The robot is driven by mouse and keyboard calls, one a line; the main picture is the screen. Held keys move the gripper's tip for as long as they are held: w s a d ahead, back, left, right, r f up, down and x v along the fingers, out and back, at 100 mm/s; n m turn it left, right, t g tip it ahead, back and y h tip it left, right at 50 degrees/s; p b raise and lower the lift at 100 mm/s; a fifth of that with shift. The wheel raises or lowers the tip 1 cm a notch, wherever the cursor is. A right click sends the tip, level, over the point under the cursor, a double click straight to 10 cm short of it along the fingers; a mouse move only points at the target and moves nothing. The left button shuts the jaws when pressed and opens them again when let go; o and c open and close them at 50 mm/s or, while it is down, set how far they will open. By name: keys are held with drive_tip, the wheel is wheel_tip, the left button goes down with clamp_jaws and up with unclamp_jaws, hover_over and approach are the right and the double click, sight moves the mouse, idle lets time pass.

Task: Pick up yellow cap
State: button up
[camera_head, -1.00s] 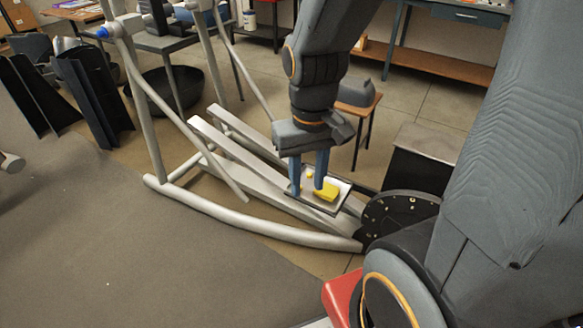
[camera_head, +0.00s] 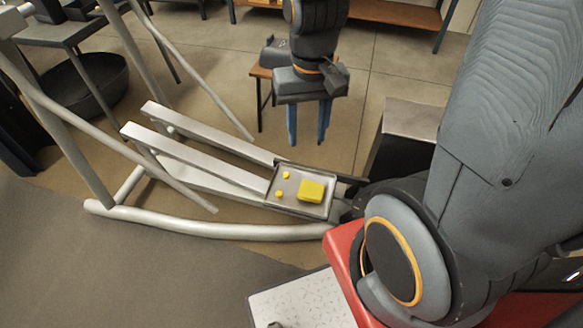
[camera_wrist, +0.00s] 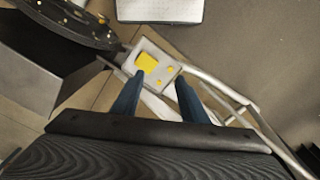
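A silver tray (camera_head: 306,177) rests on the elliptical machine (camera_head: 208,150), near its lower right end. In it lie a larger yellow block-like piece (camera_head: 311,192) and two small yellow pieces, one at the back (camera_head: 286,175) and one at the front (camera_head: 278,194). I cannot tell which is the yellow cap. My gripper (camera_head: 307,143) points down, open and empty, with its blue fingers apart. In the head view it appears behind and above the tray, not touching it. The wrist view shows the larger yellow piece (camera_wrist: 147,62) beyond the fingertips, near the left one.
A dark box with a grey top (camera_head: 414,116) stands right of my gripper. The machine's silver rails and poles rise on the left. A small brown stool (camera_head: 262,72) is behind my gripper. A white speckled surface (camera_head: 300,302) is at the front.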

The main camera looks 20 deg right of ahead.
drive_tip(key=w+f+m+b, duration=0.1)
drive_tip(key=w+f+m, duration=0.5)
drive_tip(key=w+f, duration=0.4)
drive_tip(key=m+b, duration=0.2)
drive_tip(key=m, duration=0.5)
hover_over(287, 174)
wheel_tip(287, 174, down, 15)
drive_tip(key=shift+w+f+p, duration=0.1)
drive_tip(key=shift+f+p, duration=0.35)
drive_tip(key=shift+f, duration=3.55)
clamp_jaws()
